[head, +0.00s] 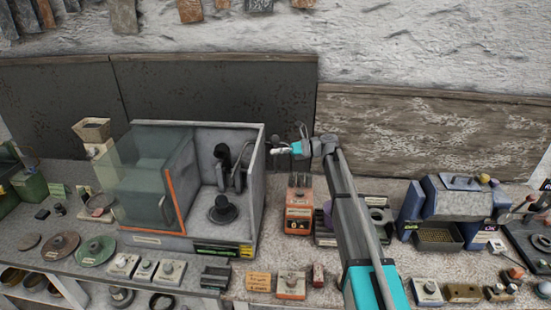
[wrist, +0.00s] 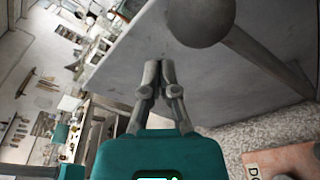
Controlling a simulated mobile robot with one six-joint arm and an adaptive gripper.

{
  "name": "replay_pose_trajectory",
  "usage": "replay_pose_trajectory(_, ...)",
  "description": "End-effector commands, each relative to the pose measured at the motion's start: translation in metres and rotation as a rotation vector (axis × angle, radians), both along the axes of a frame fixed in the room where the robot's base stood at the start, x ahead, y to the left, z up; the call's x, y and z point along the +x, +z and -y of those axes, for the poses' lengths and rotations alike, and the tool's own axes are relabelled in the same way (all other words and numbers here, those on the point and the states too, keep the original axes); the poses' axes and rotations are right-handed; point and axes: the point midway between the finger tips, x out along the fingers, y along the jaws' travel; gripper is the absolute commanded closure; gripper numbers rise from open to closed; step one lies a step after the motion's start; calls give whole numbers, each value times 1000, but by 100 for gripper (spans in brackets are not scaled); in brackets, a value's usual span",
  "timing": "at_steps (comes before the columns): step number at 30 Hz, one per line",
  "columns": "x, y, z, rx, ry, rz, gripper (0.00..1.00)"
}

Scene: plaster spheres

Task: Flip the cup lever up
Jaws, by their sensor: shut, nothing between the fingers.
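My gripper (head: 280,149) is shut and empty, beside the right outer wall of a grey booth (head: 257,185). In the wrist view my gripper (wrist: 158,66) has its fingertips together in front of a flat grey panel (wrist: 140,50), apparently that wall. A grey ball knob (wrist: 200,18) on a rod (wrist: 265,62) looms close at the top of the wrist view, above and right of the fingertips; it looks like a lever, but I cannot tell whether it is the cup lever. Contact with the fingers is not seen. Inside the booth are a dark upright fixture (head: 223,157) and a round black base (head: 223,209).
The booth has a glass front panel (head: 140,178) at left. An orange box (head: 298,208) stands right of the booth, below my arm. Small switch boxes (head: 145,270) line the front edge. A blue-grey machine (head: 455,200) is at right. Air above the bench is clear.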

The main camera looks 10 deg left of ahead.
Motion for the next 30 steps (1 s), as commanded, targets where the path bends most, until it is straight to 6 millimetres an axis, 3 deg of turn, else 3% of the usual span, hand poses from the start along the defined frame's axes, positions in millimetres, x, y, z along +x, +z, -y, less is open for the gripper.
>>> replay_pose_trajectory(3,16,10,-3,0,3,1,100)
replay_pose_trajectory(12,32,17,-5,1,1,1,100)
replay_pose_trajectory(30,38,19,-6,5,-2,3,100)
